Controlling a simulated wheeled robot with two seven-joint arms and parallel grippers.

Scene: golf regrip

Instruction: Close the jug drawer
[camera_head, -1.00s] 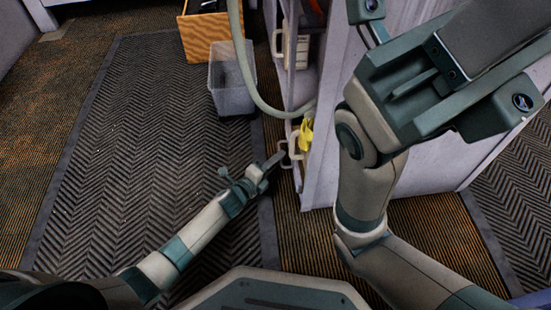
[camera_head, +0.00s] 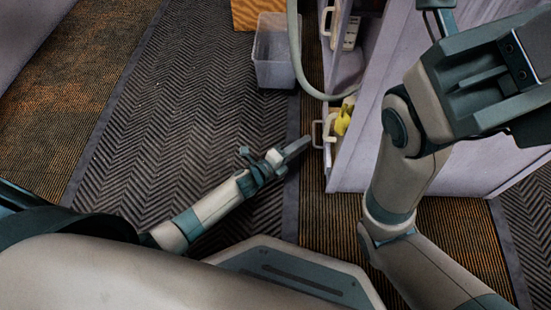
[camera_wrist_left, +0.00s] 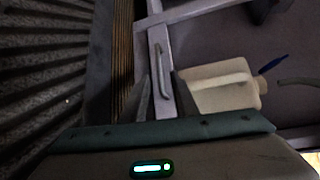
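The jug drawer's pale front with its handle (camera_head: 317,133) is at the lower left edge of the cabinet, low near the floor. In the left wrist view the drawer front (camera_wrist_left: 160,50) stands out with a pale jug (camera_wrist_left: 220,86) behind it, so the drawer is at least partly open. My left gripper (camera_head: 290,150) is just left of the handle, pointing at it.
The lilac cabinet (camera_head: 385,90) fills the right centre. A yellow item (camera_head: 343,120) is by the drawer. A grey hose (camera_head: 296,55) hangs beside a clear bin (camera_head: 273,55). A wooden box (camera_head: 258,14) is behind. The floor mat (camera_head: 195,100) is clear to the left.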

